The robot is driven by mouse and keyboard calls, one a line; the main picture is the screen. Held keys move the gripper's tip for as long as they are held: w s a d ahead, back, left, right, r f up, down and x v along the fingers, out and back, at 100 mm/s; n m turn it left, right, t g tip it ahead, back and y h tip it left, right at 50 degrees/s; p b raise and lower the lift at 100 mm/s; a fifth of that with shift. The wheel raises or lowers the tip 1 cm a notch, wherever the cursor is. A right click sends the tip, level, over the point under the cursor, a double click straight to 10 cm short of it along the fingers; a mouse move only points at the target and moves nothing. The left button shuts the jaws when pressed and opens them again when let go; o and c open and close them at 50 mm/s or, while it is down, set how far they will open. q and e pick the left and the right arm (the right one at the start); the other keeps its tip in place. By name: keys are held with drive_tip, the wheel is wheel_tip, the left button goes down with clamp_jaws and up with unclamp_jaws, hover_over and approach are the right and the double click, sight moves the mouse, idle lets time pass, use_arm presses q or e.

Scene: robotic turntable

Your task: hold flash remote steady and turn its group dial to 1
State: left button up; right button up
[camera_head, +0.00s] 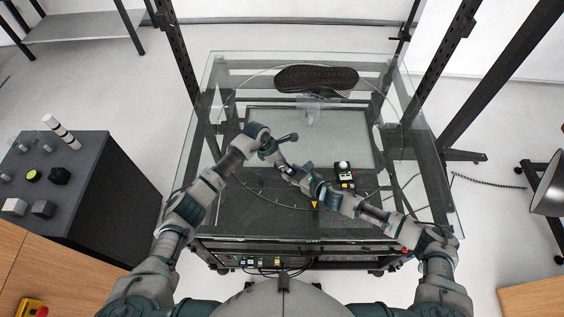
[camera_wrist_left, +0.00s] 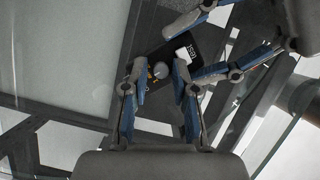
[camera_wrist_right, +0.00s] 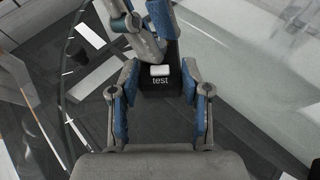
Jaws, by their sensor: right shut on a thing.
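The flash remote is a black box with a white test button. In the right wrist view the remote (camera_wrist_right: 158,86) lies between the fingers of my right gripper (camera_wrist_right: 160,80), which is shut on it. In the left wrist view the remote (camera_wrist_left: 203,42) shows its round grey dial (camera_wrist_left: 160,71) with small orange marks beside it. My left gripper (camera_wrist_left: 159,68) is open, with a fingertip on either side of the dial; contact is not clear. In the head view both grippers meet above the glass turntable, left (camera_head: 277,158) and right (camera_head: 292,172). The dial's setting is too small to read.
A dark shoe sole (camera_head: 316,79) lies at the back of the glass turntable (camera_head: 229,108). A dark cabinet (camera_head: 105,180) with knobs stands at the left. Dark frame posts flank the table.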

use_arm(q)
clamp_jaws()
drive_tip(key=n+t, duration=0.1)
drive_tip(key=n, duration=0.1)
drive_tip(key=n+t, duration=0.1)
drive_tip(key=n, duration=0.2)
drive_tip(key=shift+s+r+y, duration=0.1)
drive_tip(key=shift+y, duration=0.3)
unclamp_jaws()
drive_tip(key=shift+s, duration=0.1)
drive_tip(key=v, duration=0.7)
drive_tip(key=shift+r, duration=0.35)
drive_tip(key=shift+a, duration=0.1)
